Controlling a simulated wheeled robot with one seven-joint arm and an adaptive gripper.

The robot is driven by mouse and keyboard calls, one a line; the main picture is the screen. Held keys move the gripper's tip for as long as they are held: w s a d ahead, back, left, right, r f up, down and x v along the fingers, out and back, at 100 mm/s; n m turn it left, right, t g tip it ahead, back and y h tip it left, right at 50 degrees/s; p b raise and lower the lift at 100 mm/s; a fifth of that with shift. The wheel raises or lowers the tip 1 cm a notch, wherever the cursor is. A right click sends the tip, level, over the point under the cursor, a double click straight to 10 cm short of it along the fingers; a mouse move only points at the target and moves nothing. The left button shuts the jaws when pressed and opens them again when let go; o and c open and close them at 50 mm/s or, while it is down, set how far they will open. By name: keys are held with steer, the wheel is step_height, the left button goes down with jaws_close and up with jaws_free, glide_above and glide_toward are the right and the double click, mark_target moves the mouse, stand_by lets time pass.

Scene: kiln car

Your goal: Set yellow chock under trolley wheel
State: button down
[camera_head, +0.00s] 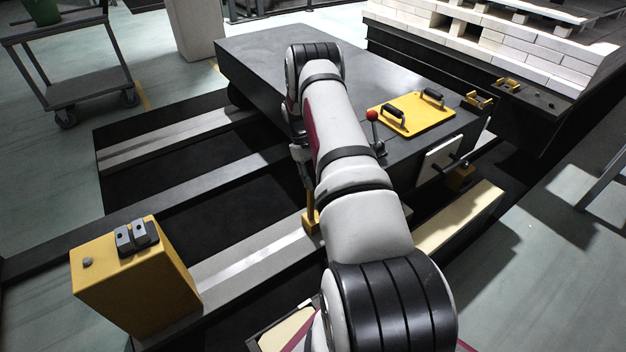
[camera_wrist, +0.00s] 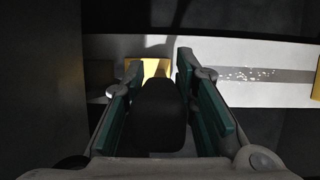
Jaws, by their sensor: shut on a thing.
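The yellow chock (camera_head: 311,222) shows beside my forearm, low at the pale rail (camera_head: 245,262); I cannot tell whether it touches the rail. In the wrist view its yellow body (camera_wrist: 149,67) lies beyond the fingertips, over the pale rail strip. My gripper (camera_wrist: 160,95) is shut on the chock's dark upright handle (camera_wrist: 158,118), with green pads on both sides. The head view mostly hides my gripper behind the arm. The dark trolley (camera_head: 255,55) stands beyond. One dark wheel (camera_head: 237,96) shows at its left; the near wheel is hidden.
A yellow plate with two black handles (camera_head: 418,112) and a red-knobbed lever (camera_head: 373,118) are on the trolley. A yellow box (camera_head: 130,280) stands at the rail's near left. White bricks (camera_head: 520,45) are stacked at back right. A grey cart (camera_head: 85,88) stands at left.

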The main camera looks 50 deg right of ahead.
steer(key=shift+d, duration=0.1)
steer(key=c, duration=1.2)
jaws_free()
steer(key=shift+f, duration=0.15)
steer(key=shift+r, duration=0.2)
steer(key=shift+p+v, duration=1.4)
steer(key=shift+v, duration=2.55)
steer(key=v, duration=1.2)
steer(key=shift+s, duration=0.1)
